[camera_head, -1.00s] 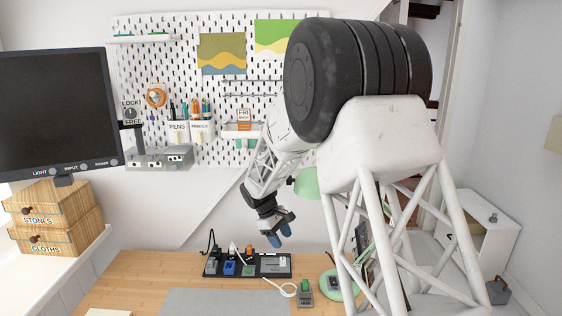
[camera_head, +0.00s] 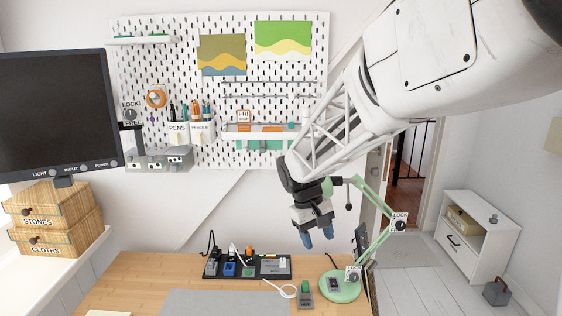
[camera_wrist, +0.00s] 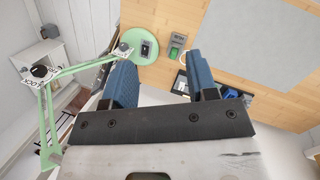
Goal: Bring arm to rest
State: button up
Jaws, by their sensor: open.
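My gripper (camera_head: 317,238) hangs in the air above the right part of the wooden desk (camera_head: 140,280), its fingers pointing down. The blue fingers are apart with nothing between them, and they also show in the wrist view (camera_wrist: 165,85). The arm comes in from the upper right in the head view. Part of the green lamp (camera_head: 372,225) is hidden behind my arm and gripper; its round base (camera_head: 342,292) stands on the desk below and to the right of the fingers.
A black tray (camera_head: 215,268) with several small items lies at the desk's back. A small grey-green device (camera_head: 305,292) lies beside the lamp base. A grey mat (camera_head: 225,303) covers the front. A monitor (camera_head: 55,110) is at left, a white cabinet (camera_head: 478,235) at right.

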jog(key=s+d+r+m+t+y, duration=0.1)
jog(key=s+d, duration=0.2)
jog(key=s, duration=0.7)
jog(key=s+d+r+m+t+y, duration=0.1)
jog(key=s+d+m, duration=0.1)
jog(key=s, duration=0.8)
jog(key=s+d+r+m+t, duration=0.1)
jog(key=s+d, duration=0.3)
jog(key=s, duration=0.6)
jog(key=shift+d+m+t+y, duration=0.2)
jog(key=shift+m+t+y, duration=0.1)
jog(key=shift+t+y, duration=0.15)
